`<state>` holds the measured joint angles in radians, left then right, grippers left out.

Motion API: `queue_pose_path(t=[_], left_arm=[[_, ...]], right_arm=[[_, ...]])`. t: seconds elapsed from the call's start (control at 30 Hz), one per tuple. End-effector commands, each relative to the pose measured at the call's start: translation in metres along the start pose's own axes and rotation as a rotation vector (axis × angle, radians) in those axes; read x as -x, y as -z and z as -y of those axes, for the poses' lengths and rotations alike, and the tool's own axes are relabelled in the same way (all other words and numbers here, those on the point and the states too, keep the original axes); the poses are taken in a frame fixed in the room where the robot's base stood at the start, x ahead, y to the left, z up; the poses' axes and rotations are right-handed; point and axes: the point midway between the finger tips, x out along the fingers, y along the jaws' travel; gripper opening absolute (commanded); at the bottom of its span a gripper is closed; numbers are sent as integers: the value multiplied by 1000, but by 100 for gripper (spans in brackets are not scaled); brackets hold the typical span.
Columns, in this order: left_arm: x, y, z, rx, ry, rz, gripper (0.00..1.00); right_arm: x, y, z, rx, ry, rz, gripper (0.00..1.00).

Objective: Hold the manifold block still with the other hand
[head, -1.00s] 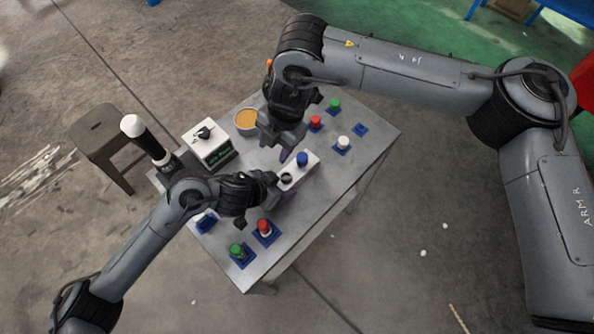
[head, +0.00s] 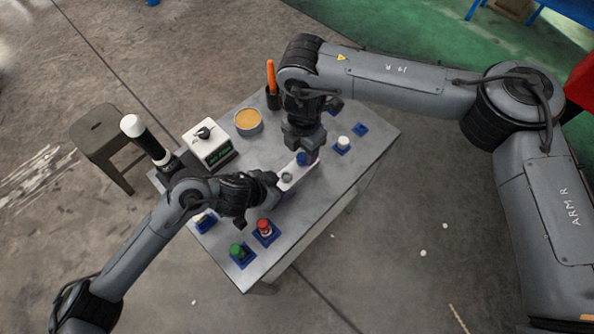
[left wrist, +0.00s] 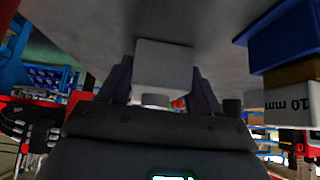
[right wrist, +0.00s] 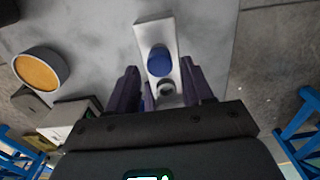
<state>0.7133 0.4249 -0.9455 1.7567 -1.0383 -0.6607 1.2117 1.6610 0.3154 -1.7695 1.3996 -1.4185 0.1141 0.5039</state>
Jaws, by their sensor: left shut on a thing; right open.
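The manifold block (head: 287,184) is a white bar above the middle of the grey table, with a blue cap (head: 303,158) and a dark round port on top. My left gripper (head: 278,182) is shut on its near end; the left wrist view shows the block (left wrist: 163,65) between the fingers. My right gripper (head: 303,150) is open over the far part of the block. In the right wrist view its fingers (right wrist: 161,85) stand apart on either side of the block, close to the blue cap (right wrist: 159,62) and the port (right wrist: 166,88). Contact there cannot be told.
Red (head: 264,227), green (head: 237,250) and white (head: 343,142) fittings stand on blue bases. A tan-filled round tin (head: 248,121), a white box with a knob (head: 207,143) and an orange-handled tool (head: 271,77) stand toward the back.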

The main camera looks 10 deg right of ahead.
Motion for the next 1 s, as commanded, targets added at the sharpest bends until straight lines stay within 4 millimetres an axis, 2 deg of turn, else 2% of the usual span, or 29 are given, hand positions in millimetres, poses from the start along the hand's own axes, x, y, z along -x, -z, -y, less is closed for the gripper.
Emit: queue_pose_path(t=[0.23, 0.67, 0.77, 1.0], left_arm=[[0, 0, 0, 0, 0, -1, 22], [0, 0, 0, 0, 0, -1, 22], [0, 0, 0, 0, 0, -1, 22], [0, 0, 0, 0, 0, -1, 22]], right_arm=[[-19, 0, 0, 1, -1, -1, 51], [-24, 0, -1, 1, -2, 0, 51], [-24, 0, -1, 1, -2, 0, 39], [-24, 0, -1, 1, -2, 0, 2]])
